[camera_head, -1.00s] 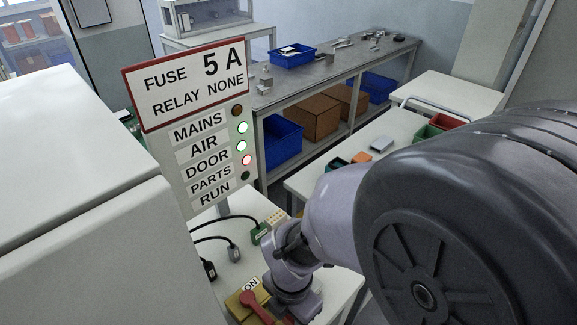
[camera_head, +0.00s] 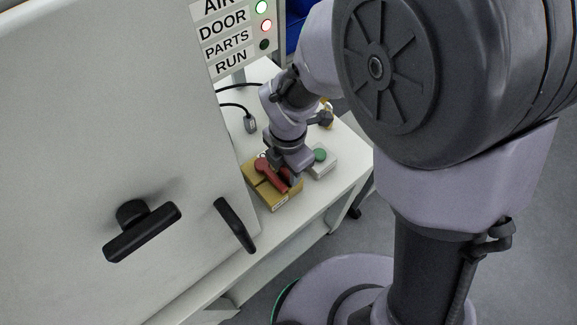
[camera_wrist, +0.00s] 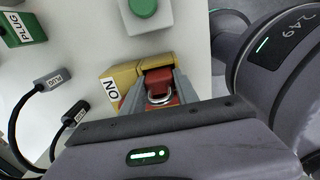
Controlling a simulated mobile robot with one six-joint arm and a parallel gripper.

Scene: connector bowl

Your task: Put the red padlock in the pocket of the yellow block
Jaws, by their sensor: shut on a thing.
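The red padlock (camera_wrist: 160,84), with a silver shackle, is between the two grey fingers of my gripper (camera_wrist: 160,96) in the wrist view. My gripper is shut on it. The yellow block (camera_wrist: 116,82) with an ON label is around and beyond the padlock. A dark recess shows by the padlock, but I cannot tell how deep the padlock sits. In the head view the yellow block (camera_head: 262,191) lies on the white table with a red lever (camera_head: 268,171) across its top. My gripper (camera_head: 294,179) is down at the block's right side, and the padlock is not clearly seen there.
A grey box with a green button (camera_head: 320,155) stands just right of the block. Cables with a grey plug (camera_head: 250,123) lie behind it. A white cabinet door with a black handle (camera_head: 235,225) is close on the left. The table's front right is clear.

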